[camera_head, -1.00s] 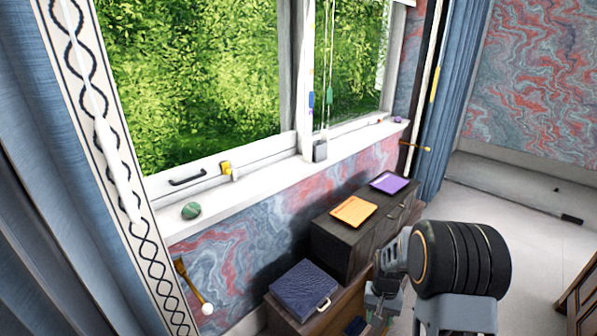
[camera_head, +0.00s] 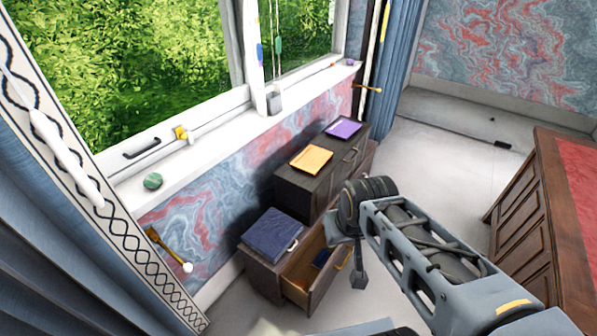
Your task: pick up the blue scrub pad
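A small dark blue item (camera_head: 320,258), possibly the blue scrub pad, lies inside an open drawer (camera_head: 299,289) of the low wooden cabinet. It is small in view, and its texture cannot be made out. My gripper (camera_head: 358,281) hangs to the right of the drawer, apart from the blue item. Its fingers are seen edge-on and too small to tell whether they are open or shut. Nothing is clearly seen in them.
A dark blue case (camera_head: 272,234) lies on the low cabinet. A taller dark cabinet (camera_head: 293,187) behind bears an orange pad (camera_head: 311,159) and a purple pad (camera_head: 343,129). A wooden desk (camera_head: 535,215) stands right. Floor between is clear.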

